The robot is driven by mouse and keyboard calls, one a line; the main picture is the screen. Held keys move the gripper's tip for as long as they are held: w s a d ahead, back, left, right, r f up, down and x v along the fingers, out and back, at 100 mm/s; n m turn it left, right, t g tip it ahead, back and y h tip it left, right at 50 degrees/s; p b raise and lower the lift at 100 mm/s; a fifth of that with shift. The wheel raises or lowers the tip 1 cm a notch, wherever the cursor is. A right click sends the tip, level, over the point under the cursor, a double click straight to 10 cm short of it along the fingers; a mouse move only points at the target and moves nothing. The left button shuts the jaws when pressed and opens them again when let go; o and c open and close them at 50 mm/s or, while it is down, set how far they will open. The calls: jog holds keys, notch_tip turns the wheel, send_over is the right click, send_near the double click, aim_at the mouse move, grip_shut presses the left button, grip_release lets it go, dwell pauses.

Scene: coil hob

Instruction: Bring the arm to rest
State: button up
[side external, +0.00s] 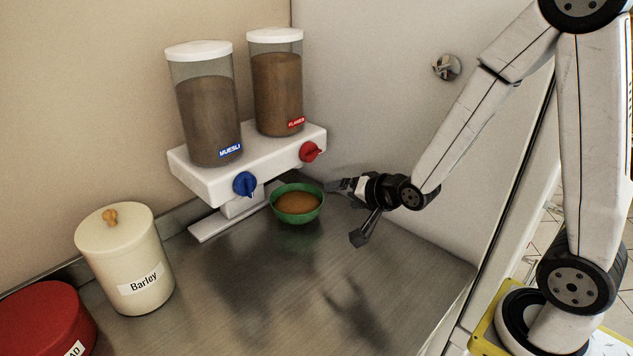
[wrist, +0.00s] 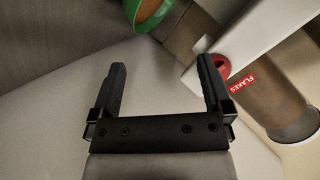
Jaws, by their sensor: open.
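My gripper (side external: 347,212) is open and empty, held above the steel counter (side external: 265,310) to the right of a green bowl. In the wrist view my gripper (wrist: 162,82) shows both black fingers spread, with nothing between them. The green bowl (side external: 297,217) holds brown contents and sits on the counter below the dispenser. Part of the bowl (wrist: 128,10) shows at the top of the wrist view, beyond the fingertips and apart from them.
A white dispenser base (side external: 205,178) carries a muesli container (side external: 207,115) with a blue knob (side external: 245,184) and a flakes container (side external: 277,90) with a red knob (side external: 311,151). A barley canister (side external: 125,260) and a red tin (side external: 40,325) stand left. The front counter is clear.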

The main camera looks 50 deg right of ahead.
jog(key=s+a+f+n+g, duration=0.2)
jog(key=s+n+g, duration=0.7)
jog(key=s, duration=0.3)
jog(key=shift+a+n, duration=0.2)
jog(key=shift+n, duration=0.6)
